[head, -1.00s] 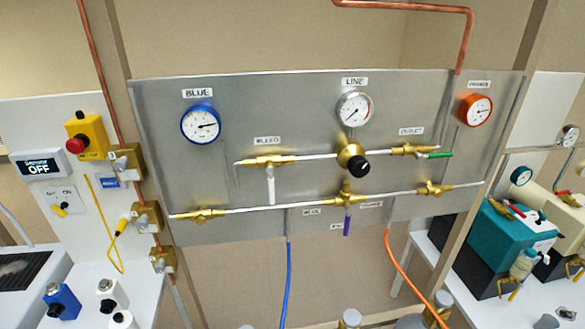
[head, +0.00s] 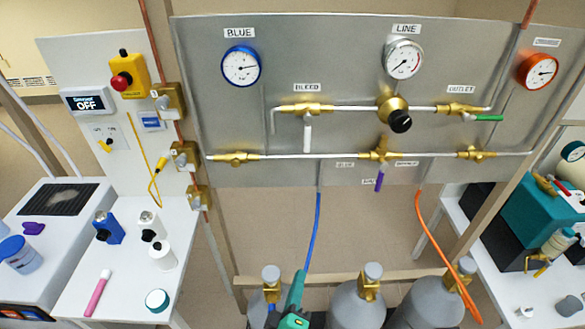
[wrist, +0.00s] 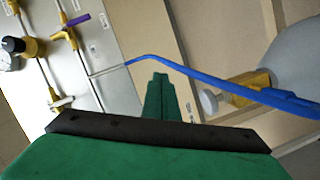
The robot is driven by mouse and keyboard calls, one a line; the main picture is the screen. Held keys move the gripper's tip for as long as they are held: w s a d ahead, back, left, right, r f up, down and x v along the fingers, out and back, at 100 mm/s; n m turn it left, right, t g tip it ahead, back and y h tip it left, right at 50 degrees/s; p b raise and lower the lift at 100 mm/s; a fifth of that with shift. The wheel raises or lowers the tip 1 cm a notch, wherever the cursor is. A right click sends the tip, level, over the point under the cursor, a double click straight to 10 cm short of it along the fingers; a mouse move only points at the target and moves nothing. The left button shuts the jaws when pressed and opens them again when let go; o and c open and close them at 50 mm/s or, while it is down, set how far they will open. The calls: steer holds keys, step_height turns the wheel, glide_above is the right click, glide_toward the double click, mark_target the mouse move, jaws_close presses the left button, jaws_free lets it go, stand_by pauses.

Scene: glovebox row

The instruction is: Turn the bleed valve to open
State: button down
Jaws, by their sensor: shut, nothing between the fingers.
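The bleed valve (head: 305,107) is a brass valve under the BLEED label (head: 306,87) on the grey panel. Its white lever (head: 308,135) hangs straight down, across the horizontal pipe. In the wrist view the white lever (wrist: 62,102) shows at the left, apart from my gripper. My green gripper (head: 299,275) is at the bottom of the head view, well below the panel and in front of the gas cylinders. In the wrist view its fingers (wrist: 160,80) are together and hold nothing.
A blue hose (head: 316,235) hangs from the panel close to my gripper and crosses the wrist view beyond the fingers. Grey cylinders (head: 357,303) stand below. An orange hose (head: 432,240) is at right. The purple lever (head: 379,181) and green lever (head: 488,118) are right of the bleed valve.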

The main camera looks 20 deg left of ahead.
steer(key=w+a+r+n+t+h, duration=0.1)
steer(key=w+a+r+n, duration=0.1)
steer(key=w+a+r, duration=0.4)
steer(key=h, duration=0.5)
glide_toward(308, 134)
steer(key=s+a+f, duration=0.3)
steer(key=s+a, duration=0.2)
steer(key=s, duration=0.1)
steer(key=d+x, duration=0.1)
steer(key=x, duration=1.2)
steer(key=shift+d+r+t+y, duration=0.3)
steer(key=shift+d+r+t, duration=0.1)
steer(key=shift+r, duration=0.05)
steer(key=shift+f, duration=0.1)
